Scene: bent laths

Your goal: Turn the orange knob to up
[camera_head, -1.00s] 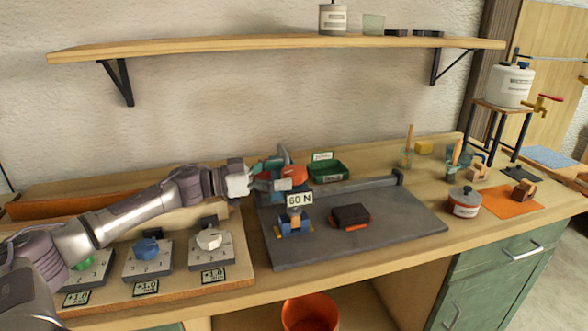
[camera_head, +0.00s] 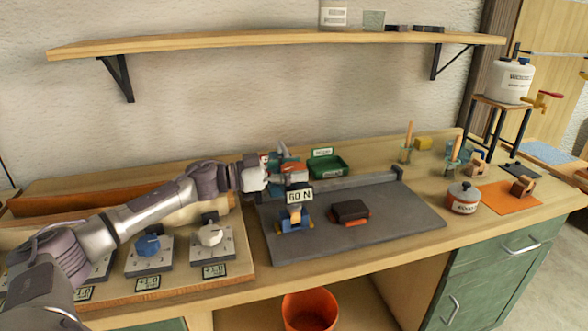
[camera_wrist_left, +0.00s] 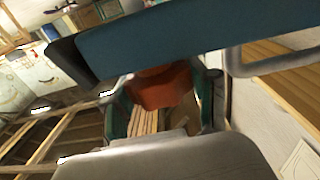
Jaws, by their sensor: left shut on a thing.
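My left gripper (camera_head: 284,170) reaches in from the left, at the back left of the grey mat. It is shut on the orange knob (camera_head: 293,168), which shows as a small orange-red patch at its fingers. In the left wrist view the orange knob (camera_wrist_left: 160,88) sits between the jaws, with green parts close on both sides of it. The jaws hide much of it, and I cannot tell which way it points. My right gripper is not in view.
A panel at the front left carries a blue knob (camera_head: 148,246) and a white knob (camera_head: 210,235). A "60 N" sign (camera_head: 299,196) stands close in front of the gripper. A dark block (camera_head: 350,211) lies on the grey mat (camera_head: 400,225).

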